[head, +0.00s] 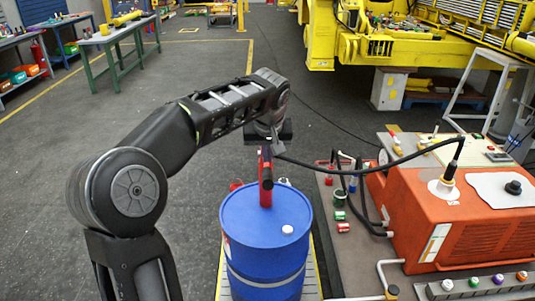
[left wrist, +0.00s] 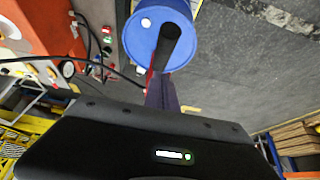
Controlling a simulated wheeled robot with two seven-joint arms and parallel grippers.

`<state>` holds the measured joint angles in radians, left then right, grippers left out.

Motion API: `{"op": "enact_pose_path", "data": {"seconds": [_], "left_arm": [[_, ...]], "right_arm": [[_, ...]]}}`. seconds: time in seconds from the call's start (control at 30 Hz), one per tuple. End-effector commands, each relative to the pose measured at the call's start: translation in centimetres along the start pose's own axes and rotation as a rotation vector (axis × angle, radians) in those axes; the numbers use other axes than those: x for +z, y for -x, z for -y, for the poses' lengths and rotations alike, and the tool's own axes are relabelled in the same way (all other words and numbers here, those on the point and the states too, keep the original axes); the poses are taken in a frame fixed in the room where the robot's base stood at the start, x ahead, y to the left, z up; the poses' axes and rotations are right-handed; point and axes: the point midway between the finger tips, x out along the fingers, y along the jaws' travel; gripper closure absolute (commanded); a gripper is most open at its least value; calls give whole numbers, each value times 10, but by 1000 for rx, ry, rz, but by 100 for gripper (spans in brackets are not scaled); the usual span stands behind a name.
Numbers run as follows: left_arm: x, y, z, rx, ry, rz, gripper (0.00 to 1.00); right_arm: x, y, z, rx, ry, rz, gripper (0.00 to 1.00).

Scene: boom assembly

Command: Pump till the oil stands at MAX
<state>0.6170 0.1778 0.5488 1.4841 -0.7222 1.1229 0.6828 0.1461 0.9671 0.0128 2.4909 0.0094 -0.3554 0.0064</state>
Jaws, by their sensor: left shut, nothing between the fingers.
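A blue oil drum (head: 240,212) stands upright, and its lid shows in the left wrist view (left wrist: 138,38). A red upright pump (head: 266,180) rises from the lid; a dark rod (left wrist: 172,42) reaches over the drum in the left wrist view. My left gripper (head: 268,142) is shut at the pump's top, with nothing held; I cannot tell whether it touches the pump. A black hose (head: 350,168) runs from the pump's top to the orange machine (head: 415,195). A pale upright strip (head: 434,244) on its side may be the level gauge; its reading is too small to tell. My right gripper is out of view.
Red and green cans (head: 341,213) and thin hoses lie on the grey bench between drum and machine. Several coloured knobs (head: 485,281) line the front right. A yellow machine (head: 400,40) stands behind. The floor left of the drum is clear.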

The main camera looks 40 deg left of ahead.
Motion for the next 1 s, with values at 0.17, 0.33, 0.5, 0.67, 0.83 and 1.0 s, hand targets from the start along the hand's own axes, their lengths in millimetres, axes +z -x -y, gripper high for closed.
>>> {"op": "enact_pose_path", "data": {"seconds": [0.17, 0.33, 0.5, 0.67, 0.83, 1.0], "left_arm": [[12, -23, 0, 0, -1, 1, 100], [20, -41, -1, 1, -1, 0, 100], [29, -60, 0, 0, 0, 1, 100], [38, -77, 0, 0, -1, 1, 100], [47, -96, 0, 0, 0, 1, 100], [56, -114, 0, 0, 0, 2, 100]], "right_arm": [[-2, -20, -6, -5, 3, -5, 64], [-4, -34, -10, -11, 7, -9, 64], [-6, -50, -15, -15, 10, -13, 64], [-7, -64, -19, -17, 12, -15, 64], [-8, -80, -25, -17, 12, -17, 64], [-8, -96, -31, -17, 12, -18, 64]]}}
